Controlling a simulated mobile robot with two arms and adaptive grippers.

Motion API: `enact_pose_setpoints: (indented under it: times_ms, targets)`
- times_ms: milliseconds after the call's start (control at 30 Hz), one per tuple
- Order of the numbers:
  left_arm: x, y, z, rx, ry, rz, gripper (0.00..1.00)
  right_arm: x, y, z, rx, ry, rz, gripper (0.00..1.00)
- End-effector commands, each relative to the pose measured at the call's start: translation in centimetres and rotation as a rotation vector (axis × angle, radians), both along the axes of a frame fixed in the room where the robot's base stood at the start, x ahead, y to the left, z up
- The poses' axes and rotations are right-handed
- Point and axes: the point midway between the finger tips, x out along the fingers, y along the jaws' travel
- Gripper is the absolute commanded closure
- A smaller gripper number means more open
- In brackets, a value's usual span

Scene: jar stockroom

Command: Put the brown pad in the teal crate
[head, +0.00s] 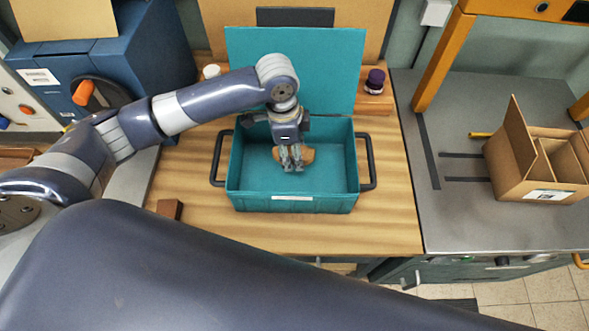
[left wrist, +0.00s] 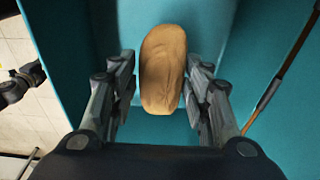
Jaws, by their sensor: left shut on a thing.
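The teal crate (head: 250,202) stands open on the wooden worktop, with its lid (head: 335,75) raised at the back. My left gripper (head: 291,166) points down inside the crate's opening and is shut on the brown pad (head: 308,155). In the left wrist view the pad (left wrist: 162,70) is a rounded tan oblong between the two fingers, with teal crate walls around it. I cannot tell whether the pad touches the crate floor. My right gripper is not in view.
A small brown block (head: 170,209) lies left of the crate. A purple-capped jar (head: 374,80) stands behind it at the right. A cardboard box (head: 520,168) sits on the grey bench (head: 455,225). The worktop right of the crate is clear.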

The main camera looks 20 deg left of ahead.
Motion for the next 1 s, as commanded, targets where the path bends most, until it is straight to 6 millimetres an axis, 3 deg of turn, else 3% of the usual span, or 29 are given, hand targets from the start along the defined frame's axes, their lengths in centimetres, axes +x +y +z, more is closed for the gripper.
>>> enact_pose_setpoints:
  times_ms: [200, 400, 600, 967, 1000]
  targets:
    - [-0.1, 0.0, -3.6, 0.000, 0.002, 0.000, 0.72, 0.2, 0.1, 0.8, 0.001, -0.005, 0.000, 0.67]
    - [-0.1, 0.0, -5.2, 0.002, 0.002, 0.000, 0.72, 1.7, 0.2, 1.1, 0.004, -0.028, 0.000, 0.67]
    - [-0.1, 0.0, -7.8, 0.002, 0.002, 0.000, 0.72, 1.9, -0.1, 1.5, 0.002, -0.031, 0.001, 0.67]
    - [0.0, 0.0, -8.4, 0.000, -0.001, -0.001, 0.72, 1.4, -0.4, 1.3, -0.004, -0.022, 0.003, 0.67]
    - [0.0, 0.0, -8.3, 0.000, -0.001, -0.001, 0.49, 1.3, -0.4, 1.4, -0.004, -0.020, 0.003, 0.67]
